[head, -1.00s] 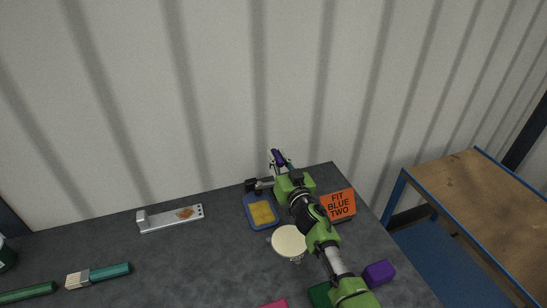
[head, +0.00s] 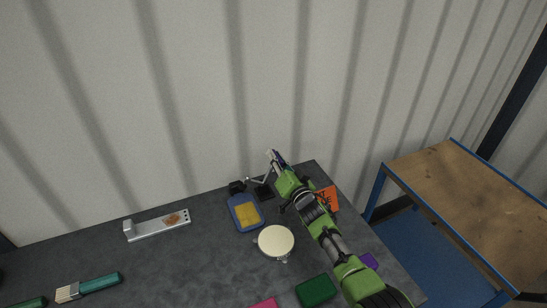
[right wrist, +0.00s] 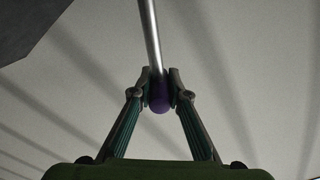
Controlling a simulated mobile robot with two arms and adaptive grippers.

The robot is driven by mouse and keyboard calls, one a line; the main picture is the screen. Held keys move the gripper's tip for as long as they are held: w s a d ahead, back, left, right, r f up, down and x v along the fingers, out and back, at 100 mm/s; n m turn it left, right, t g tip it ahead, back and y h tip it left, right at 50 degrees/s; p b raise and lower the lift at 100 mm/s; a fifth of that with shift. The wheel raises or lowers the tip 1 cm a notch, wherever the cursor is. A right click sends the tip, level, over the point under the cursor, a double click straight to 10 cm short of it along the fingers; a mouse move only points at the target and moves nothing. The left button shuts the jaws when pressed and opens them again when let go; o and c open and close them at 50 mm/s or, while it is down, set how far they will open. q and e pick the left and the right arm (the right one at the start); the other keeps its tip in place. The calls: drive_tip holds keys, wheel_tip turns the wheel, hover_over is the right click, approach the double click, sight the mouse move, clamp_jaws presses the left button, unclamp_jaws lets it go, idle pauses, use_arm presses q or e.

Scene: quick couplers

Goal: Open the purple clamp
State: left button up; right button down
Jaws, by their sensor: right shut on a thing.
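The purple clamp stands at the back right of the dark table. In the head view its metal arm (head: 257,181) and dark base (head: 265,193) show beside my right gripper (head: 274,155). In the right wrist view my right gripper (right wrist: 159,88) is shut on the purple knob (right wrist: 160,100) at the end of the clamp's metal handle rod (right wrist: 151,35). The fingers sit on both sides of the knob. My right arm hides part of the clamp in the head view. My left gripper is not in view.
A green block (head: 315,290) lies in front. A metal bracket (head: 157,225) lies left.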

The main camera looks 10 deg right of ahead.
drive_tip(key=c, duration=1.9)
unclamp_jaws()
drive_tip(key=shift+s+d+f, duration=0.1)
drive_tip(key=shift+s+d, duration=0.1)
drive_tip(key=shift+s, duration=0.2)
drive_tip(key=v, duration=1.1)
